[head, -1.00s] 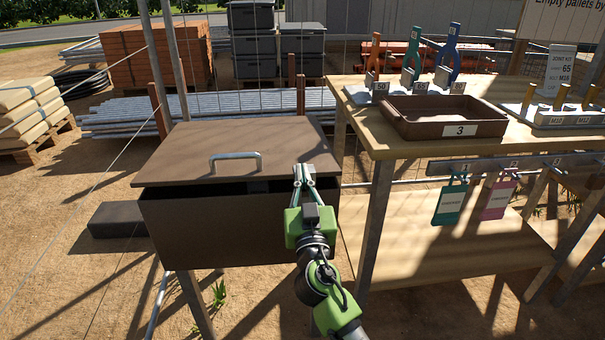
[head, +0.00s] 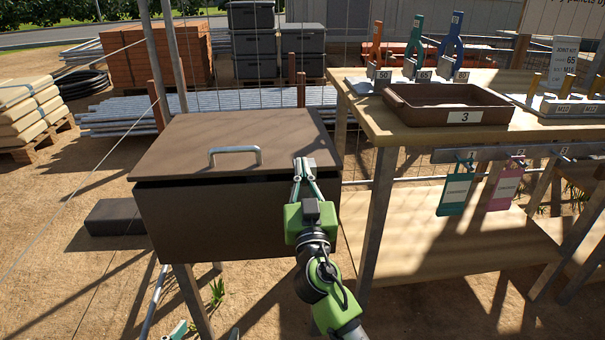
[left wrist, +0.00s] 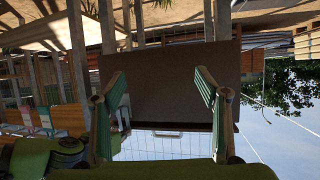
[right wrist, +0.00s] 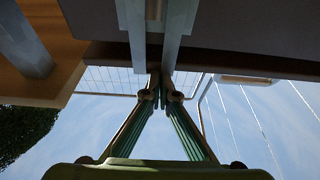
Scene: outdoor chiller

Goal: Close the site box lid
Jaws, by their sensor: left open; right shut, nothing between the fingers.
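The brown site box (head: 235,225) stands on metal legs at the left of the head view. Its lid (head: 190,150), with a metal handle (head: 235,152), lies almost flat, with a narrow dark gap above the front wall. My right gripper (head: 304,163) is shut and empty, its tips at the lid's front right edge; contact is hard to tell. In the right wrist view, the closed tips (right wrist: 166,82) are near the brown box. My left gripper (head: 207,331) is open, low in front of the box, with only its tips showing. The left wrist view shows the box (left wrist: 170,85) between and beyond its spread fingers.
A wooden workbench (head: 400,135) with a brown tray (head: 445,108) marked 3 stands close to the box's right. Tags (head: 455,190) hang from its front rail. A dark block (head: 118,217) lies on the ground left of the box. A wire fence runs behind.

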